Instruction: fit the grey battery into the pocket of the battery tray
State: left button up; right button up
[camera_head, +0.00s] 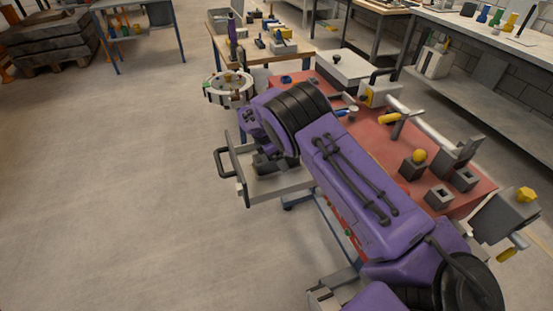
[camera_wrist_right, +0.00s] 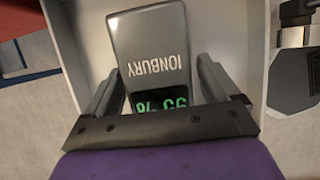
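The grey battery (camera_wrist_right: 148,45) fills the middle of the right wrist view, with the word IONBURY upside down and a green percent display at its lower end. Pale walls, likely of the battery tray (camera_wrist_right: 237,40), stand to both sides. In the head view my purple right arm reaches from the lower right to a pale tray (camera_head: 236,182) with a handle, its gripper (camera_head: 270,163) low over it. The pocket is hidden, so seating cannot be told. My left gripper is not in view.
The red-topped bench (camera_head: 375,150) right of the tray carries a pale box (camera_head: 345,68), a pipe (camera_head: 425,130) and dark blocks (camera_head: 413,167). A round dish (camera_head: 230,88) stands behind the tray. The floor at left is clear.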

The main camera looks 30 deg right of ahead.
grip_shut()
jog(key=shift+w+r, duration=0.1)
jog(key=shift+r, duration=0.35)
notch_tip(320, 180, up, 9)
jog(key=shift+f+b, duration=0.15)
jog(key=shift+b, duration=0.4)
jog(key=shift+y, duration=0.6)
jog(key=shift+f+b, duration=0.6)
jog(key=shift+f, duration=3.15)
